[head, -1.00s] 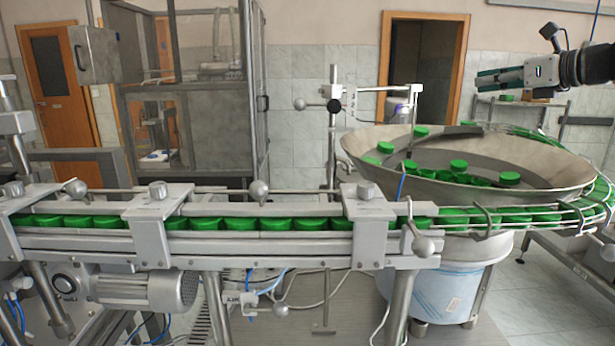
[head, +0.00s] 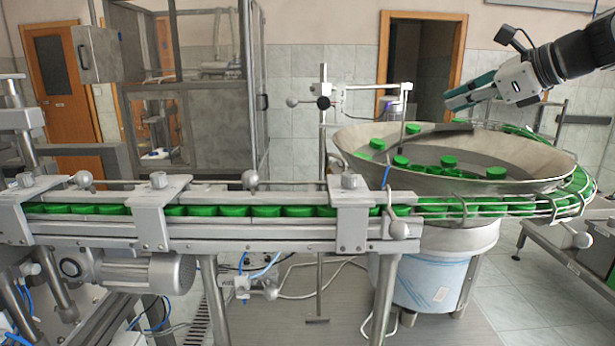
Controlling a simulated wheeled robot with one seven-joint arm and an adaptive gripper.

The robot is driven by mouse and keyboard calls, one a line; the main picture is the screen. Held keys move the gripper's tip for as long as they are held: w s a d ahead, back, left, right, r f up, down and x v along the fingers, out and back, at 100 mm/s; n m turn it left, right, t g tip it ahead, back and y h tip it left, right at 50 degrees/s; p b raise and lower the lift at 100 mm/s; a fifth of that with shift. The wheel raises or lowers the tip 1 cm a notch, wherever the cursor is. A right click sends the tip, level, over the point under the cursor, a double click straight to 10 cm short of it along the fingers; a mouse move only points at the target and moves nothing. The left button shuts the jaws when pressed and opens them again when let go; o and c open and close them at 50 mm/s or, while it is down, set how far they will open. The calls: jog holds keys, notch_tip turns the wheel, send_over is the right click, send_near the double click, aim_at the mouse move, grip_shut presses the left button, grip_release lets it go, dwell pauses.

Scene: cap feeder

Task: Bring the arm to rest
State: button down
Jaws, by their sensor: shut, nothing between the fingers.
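My gripper (head: 450,101) is in the upper right of the head view, above the back right part of the feeder bowl. Its fingers point left and slightly down, and it is shut with nothing held. My arm reaches in from the right edge, tilted down toward the gripper. The gripper is apart from the caps in the picture.
The steel feeder bowl (head: 550,165) holds several green caps (head: 448,161). A conveyor (head: 262,228) with a row of green caps runs left from it. A stand with a vertical rod (head: 323,130) rises behind the conveyor. The air left of the gripper is clear.

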jog(key=s+a+f+n+g+h, duration=0.25)
jog(key=s+a+f+n, duration=0.3)
jog(key=s+a, duration=0.35)
jog(key=s+f+n+g+h, duration=0.1)
jog(key=s+f+n, duration=0.4)
jog(key=s, duration=0.3)
jog(key=s+f+n+h, duration=0.2)
jog(key=s+f+n, duration=0.3)
jog(key=s+n, duration=0.2)
jog(key=s+f+n+g+h, duration=0.1)
jog(key=s+f+n, duration=0.4)
jog(key=s, duration=0.4)
jog(key=shift+s+a+f+n+g+h, duration=0.15)
jog(key=shift+a+f+n+g+h, duration=0.15)
jog(key=shift+n, duration=0.55)
